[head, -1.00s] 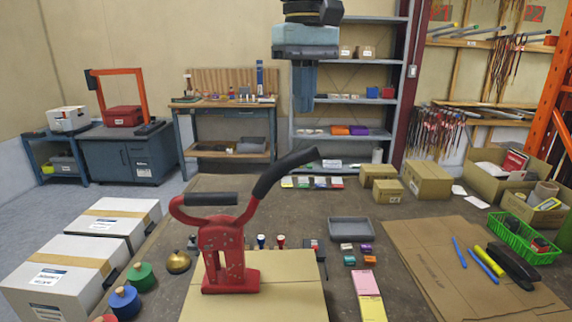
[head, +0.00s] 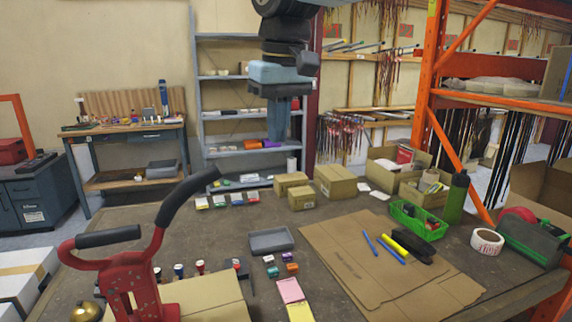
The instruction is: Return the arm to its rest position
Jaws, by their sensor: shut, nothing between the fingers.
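My gripper (head: 279,140) hangs from the top of the head view, pointing down, with its fingers together and nothing held. It is in the air above the back of the workbench (head: 330,215), in front of the grey metal shelf in the picture. Nothing touches it. My dark arm end and blue-grey gripper body show above the fingers; the rest of the arm is out of view.
A red press with black handles (head: 125,270) stands front left. A grey tray (head: 271,241), flat cardboard (head: 380,262), a green basket (head: 418,221) and small cartons (head: 335,182) lie on the bench. An orange rack (head: 428,80) rises at right.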

